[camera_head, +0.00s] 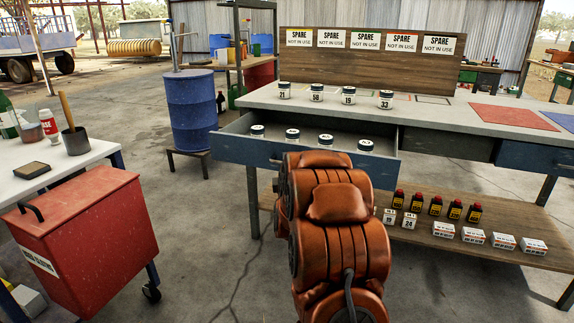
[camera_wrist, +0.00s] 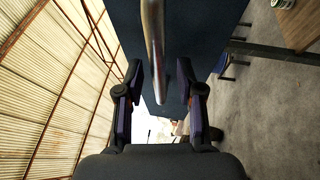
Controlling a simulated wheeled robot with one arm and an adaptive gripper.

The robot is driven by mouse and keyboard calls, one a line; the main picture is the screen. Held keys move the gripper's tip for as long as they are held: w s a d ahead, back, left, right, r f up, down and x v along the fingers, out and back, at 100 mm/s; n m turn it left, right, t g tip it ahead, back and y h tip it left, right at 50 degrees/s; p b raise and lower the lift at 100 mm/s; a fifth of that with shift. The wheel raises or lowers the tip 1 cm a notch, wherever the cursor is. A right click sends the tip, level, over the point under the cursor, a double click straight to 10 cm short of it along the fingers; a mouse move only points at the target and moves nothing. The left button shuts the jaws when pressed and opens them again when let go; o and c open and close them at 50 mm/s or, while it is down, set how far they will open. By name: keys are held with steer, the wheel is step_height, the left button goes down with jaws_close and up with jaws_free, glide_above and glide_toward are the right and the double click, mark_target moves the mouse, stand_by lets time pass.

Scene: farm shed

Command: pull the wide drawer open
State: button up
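The wide blue drawer (camera_head: 240,151) under the grey workbench top (camera_head: 320,113) stands partly out, with several white-lidded jars (camera_head: 292,135) inside. In the wrist view its dark blue front (camera_wrist: 178,30) fills the upper middle, and a shiny metal bar handle (camera_wrist: 153,45) runs down from the top edge. My gripper (camera_wrist: 160,70) is open, with its two fingers apart on either side of the handle's line. A gap shows between the bar and each finger. In the head view my orange arm hides the gripper and part of the drawer front.
Several numbered jars (camera_head: 348,96) stand on the bench top. A lower shelf (camera_head: 470,232) holds dark bottles and small boxes. A red bin (camera_head: 85,240) and white table (camera_head: 75,160) are at left; a blue barrel (camera_head: 192,110) stands behind.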

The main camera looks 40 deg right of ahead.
steer(key=shift+s, duration=0.15)
steer(key=v, duration=0.7)
stand_by(0.4)
steer(key=shift+a, duration=0.1)
stand_by(0.3)
steer(key=s+a+r+m+g+y+p, duration=0.2)
steer(key=a+r+y+p, duration=0.1)
steer(key=a+p, duration=0.4)
steer(key=s+a+r+m+g+y+p, duration=0.25)
steer(key=a+r+y+p, duration=0.2)
steer(key=a, duration=0.35)
steer(key=s+a+r+m+g+y+p, duration=0.1)
steer(key=s+a+r+g+y+p, duration=0.15)
steer(key=a+p, duration=0.45)
steer(key=s+a+r+m+g+p, duration=0.2)
steer(key=s+a+r+g+p, duration=0.1)
steer(key=s, duration=0.7)
steer(key=s+a+r+m+g+y+p, duration=0.1)
steer(key=s+a+r+g+p, duration=0.3)
steer(key=s, duration=0.7)
steer(key=s+a+r+m+g+y+p, duration=0.1)
steer(key=s+a+r+m+g+p, duration=0.1)
steer(key=s+a+r+p, duration=0.4)
steer(key=s+r+g, duration=0.1)
steer(key=s+r, duration=0.1)
steer(key=s, duration=0.2)
steer(key=shift+s+a+r+m+g, duration=0.2)
steer(key=shift+a+r+m+g, duration=0.1)
steer(key=shift+a+m, duration=0.05)
